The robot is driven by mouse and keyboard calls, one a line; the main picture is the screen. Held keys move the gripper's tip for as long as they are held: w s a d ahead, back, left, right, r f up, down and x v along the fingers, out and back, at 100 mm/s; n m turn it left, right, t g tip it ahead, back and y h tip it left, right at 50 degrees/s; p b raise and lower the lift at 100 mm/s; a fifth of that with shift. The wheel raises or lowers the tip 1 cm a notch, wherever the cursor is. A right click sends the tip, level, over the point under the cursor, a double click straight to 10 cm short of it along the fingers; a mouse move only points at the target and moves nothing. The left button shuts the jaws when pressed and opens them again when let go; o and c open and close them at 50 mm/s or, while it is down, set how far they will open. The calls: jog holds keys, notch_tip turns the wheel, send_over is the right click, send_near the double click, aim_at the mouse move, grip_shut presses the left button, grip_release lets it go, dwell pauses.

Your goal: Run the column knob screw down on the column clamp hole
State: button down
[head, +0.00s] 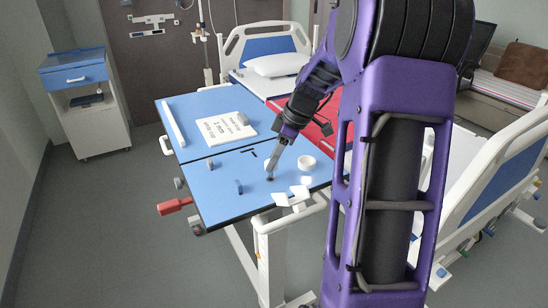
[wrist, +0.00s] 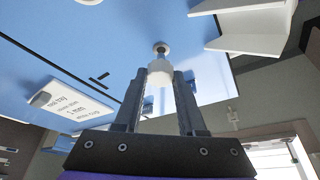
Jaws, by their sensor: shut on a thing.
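My gripper (wrist: 159,78) is shut on a small white knob with a thin shank, which I take to be the column knob screw (wrist: 160,74). The shank points away from the fingers, toward a small round pale fitting with a dark centre (wrist: 161,48), perhaps the column clamp hole, on the blue table top. I cannot tell whether the shank touches it. In the head view my gripper (head: 272,174) points down and left, its tips low over the blue table (head: 225,190); the screw is too small to make out there.
A white ring (head: 307,162) and white angular pieces (head: 281,199) lie right of my gripper. A small blue upright piece (head: 239,187) stands to its left. A printed card (head: 220,128) lies further back. A red handle (head: 174,206) sticks out at the left edge. A bed (head: 272,65) is behind.

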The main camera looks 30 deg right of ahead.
jog(key=shift+f, duration=0.85)
jog(key=shift+s+f, duration=0.2)
jog(key=shift+f, duration=0.15)
dwell(0.6)
jog(key=m+t+h, duration=0.1)
jog(key=m, duration=0.4)
jog(key=shift+s+a, duration=0.1)
jog(key=shift+a, duration=0.05)
jog(key=shift+h, duration=0.3)
jog(key=shift+a+m, duration=0.15)
jog(key=shift+m, duration=0.35)
jog(key=m+h+p, duration=0.1)
jog(key=m, duration=0.2)
jog(key=shift+a+r+t, duration=0.1)
jog(key=shift+t, duration=0.2)
jog(key=shift+m+h, duration=0.3)
jog(key=shift+m, duration=0.1)
